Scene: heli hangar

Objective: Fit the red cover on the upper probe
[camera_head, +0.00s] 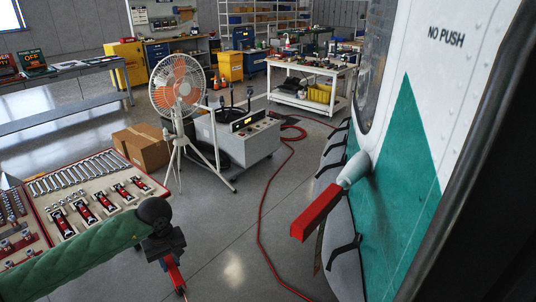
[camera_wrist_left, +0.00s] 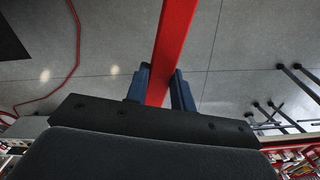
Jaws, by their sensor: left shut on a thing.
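My left gripper (camera_head: 170,260) is low in the head view, left of centre, shut on a long red cover (camera_head: 176,281). In the left wrist view the red cover (camera_wrist_left: 174,40) runs between the two blue fingers (camera_wrist_left: 160,88) and out past the top edge. A grey probe (camera_head: 356,169) sticks out from the white and green helicopter side at the right. A second red, box-shaped cover (camera_head: 315,212) sits over its outer end, with a dark red strip hanging below. My held cover is well left of this probe and apart from it. I see no other probe. My right gripper is not in view.
A tool tray (camera_head: 150,188) with wrenches and red-handled tools lies at the left, near my arm. A fan (camera_head: 178,88), a grey cart (camera_head: 240,138) and a cardboard box (camera_head: 143,147) stand behind. A red hose (camera_head: 262,200) crosses the floor. The air between gripper and helicopter looks clear.

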